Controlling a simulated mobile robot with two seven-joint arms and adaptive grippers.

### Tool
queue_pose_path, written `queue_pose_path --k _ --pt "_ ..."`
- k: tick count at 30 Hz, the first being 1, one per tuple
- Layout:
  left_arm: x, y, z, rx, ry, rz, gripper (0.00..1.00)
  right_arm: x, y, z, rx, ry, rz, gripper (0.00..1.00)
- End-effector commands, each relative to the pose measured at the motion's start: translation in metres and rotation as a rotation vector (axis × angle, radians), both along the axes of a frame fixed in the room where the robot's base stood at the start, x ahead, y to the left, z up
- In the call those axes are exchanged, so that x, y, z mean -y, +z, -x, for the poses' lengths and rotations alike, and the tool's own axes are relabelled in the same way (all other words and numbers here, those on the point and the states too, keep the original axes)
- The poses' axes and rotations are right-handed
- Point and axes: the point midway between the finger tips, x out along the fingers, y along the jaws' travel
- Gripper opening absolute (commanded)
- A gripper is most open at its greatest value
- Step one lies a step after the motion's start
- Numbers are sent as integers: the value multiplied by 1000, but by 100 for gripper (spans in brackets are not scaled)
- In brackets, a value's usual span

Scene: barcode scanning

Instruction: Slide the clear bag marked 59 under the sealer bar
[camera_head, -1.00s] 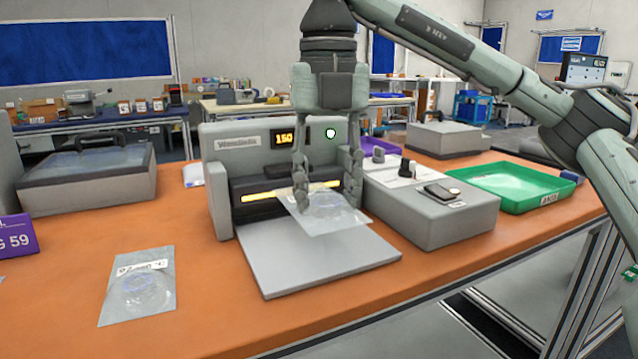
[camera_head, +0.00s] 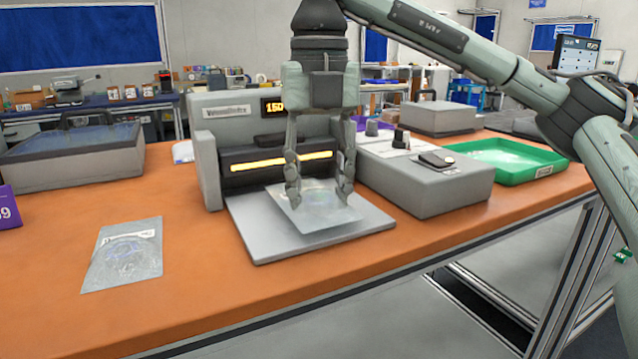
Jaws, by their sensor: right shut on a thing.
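My right gripper (camera_head: 319,193) is shut on a clear bag (camera_head: 314,213). The bag is tilted a little and hangs low over the grey plate in front of the sealer (camera_head: 233,133). Its far edge is on the near side of the glowing yellow sealer bar (camera_head: 255,164), not under it. The number on this bag cannot be read. A second clear bag (camera_head: 122,255) with a white label lies flat on the orange table at the left. A purple sign (camera_head: 8,208) at the left edge is cut off and shows a 9. My left gripper is out of view.
A grey box (camera_head: 425,180) with a small device on top stands right of the sealer. A green tray (camera_head: 510,163) lies beyond it. A grey lidded case (camera_head: 70,155) stands at the back left. The orange table (camera_head: 200,290) is clear in front of the plate.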

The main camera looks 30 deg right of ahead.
Motion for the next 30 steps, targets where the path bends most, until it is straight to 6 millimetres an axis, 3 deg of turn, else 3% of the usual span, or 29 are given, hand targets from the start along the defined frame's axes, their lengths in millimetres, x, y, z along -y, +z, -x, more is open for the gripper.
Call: queue_pose_path --k 9,30 --pt "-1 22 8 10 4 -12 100 0 -14 -1 0 -1 -1 9" --pt "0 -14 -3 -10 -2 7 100 3 -15 -54 -1 0 -1 9"
